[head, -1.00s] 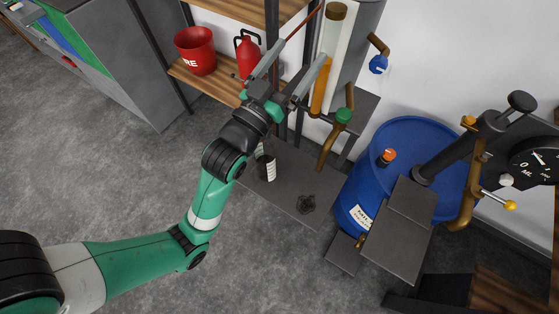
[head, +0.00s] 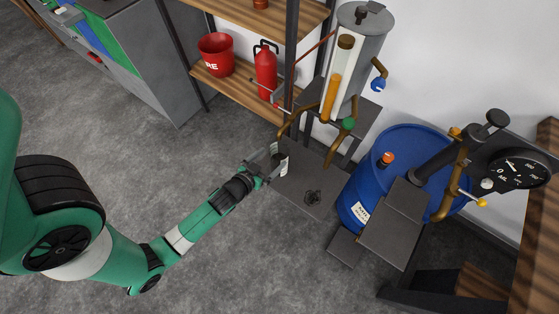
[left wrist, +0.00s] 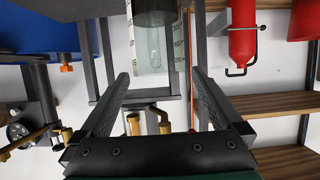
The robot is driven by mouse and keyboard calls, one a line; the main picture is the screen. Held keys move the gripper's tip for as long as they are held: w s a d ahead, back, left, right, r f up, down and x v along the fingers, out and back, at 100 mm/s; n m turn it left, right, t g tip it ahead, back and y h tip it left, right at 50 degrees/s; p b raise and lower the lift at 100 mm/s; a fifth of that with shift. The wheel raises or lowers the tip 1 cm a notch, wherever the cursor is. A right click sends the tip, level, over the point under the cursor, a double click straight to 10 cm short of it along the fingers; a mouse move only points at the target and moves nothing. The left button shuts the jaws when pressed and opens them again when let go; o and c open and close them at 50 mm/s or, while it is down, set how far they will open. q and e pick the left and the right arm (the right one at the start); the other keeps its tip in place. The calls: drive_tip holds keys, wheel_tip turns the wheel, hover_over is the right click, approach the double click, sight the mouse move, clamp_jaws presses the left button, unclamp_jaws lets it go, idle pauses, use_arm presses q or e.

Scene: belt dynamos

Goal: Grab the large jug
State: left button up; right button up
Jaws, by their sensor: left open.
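The large jug (head: 283,166) looks like a clear container with a white scale strip and a dark part. It stands on a low grey platform below the shelf and tank, partly hidden by my gripper in the head view. In the left wrist view, which looks upside down, what appears to be the jug (left wrist: 154,45) lies ahead between the finger lines, its dark part at the top edge. My left gripper (head: 268,163) is open beside the jug, with its fingers pointing at it; its open fingers also show in the left wrist view (left wrist: 160,77). Contact cannot be told.
Brown pipes with a green valve (head: 348,124) hang from the tank (head: 365,40) close above the platform (head: 300,188). A blue barrel (head: 405,150) stands to the right. A red bucket (head: 215,54) and fire extinguisher (head: 265,70) stand on the shelf. Floor to the left is clear.

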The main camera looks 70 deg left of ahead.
sight(279, 154)
use_arm(q)
drive_tip(key=b+x, duration=0.1)
drive_tip(key=x, duration=0.1)
drive_tip(key=b+x, duration=0.1)
drive_tip(key=x, duration=0.2)
drive_tip(key=shift+f, duration=0.45)
drive_tip(key=shift+w, duration=0.2)
drive_tip(key=shift+c, duration=1)
drive_tip(key=shift+r, duration=0.1)
clamp_jaws()
